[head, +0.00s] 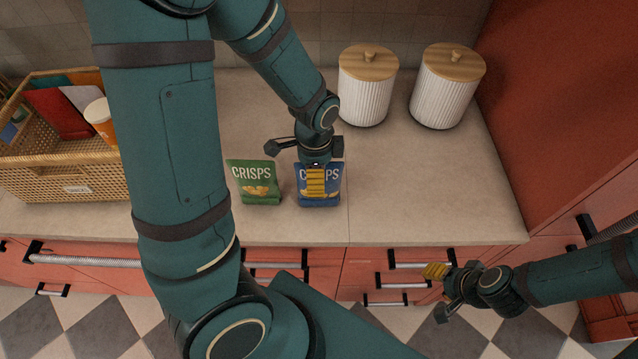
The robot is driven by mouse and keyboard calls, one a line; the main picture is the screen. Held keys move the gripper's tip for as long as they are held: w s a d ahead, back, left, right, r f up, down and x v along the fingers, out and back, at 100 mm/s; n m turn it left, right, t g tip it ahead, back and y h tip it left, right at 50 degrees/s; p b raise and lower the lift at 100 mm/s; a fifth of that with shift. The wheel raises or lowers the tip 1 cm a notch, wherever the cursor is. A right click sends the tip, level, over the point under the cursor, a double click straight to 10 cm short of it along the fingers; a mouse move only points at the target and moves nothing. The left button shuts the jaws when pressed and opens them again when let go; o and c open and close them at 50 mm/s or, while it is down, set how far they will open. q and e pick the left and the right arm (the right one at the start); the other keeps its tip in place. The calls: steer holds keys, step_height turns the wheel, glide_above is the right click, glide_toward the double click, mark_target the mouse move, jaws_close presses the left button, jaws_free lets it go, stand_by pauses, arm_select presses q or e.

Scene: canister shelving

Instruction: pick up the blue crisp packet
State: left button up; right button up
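The blue crisp packet (331,197) stands upright on the pale counter, near its front edge. Its middle is hidden behind a yellow finger pad of my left gripper (295,166). The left gripper is just above and in front of the packet in the picture. Its dark finger is spread to the left, away from the yellow pad, so it looks open. Whether the pad touches the packet I cannot tell. My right gripper (438,292) is open and empty, low at the right, in front of the drawers.
A green crisp packet (257,190) stands close to the left of the blue one. Two white ribbed canisters (366,93) (441,92) with wooden lids stand at the back right. A wicker basket (60,170) is at the left. The counter (430,185) is clear to the right.

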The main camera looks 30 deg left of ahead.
arm_select(q)
steer(key=shift+f, duration=0.9)
steer(key=c, duration=1.3)
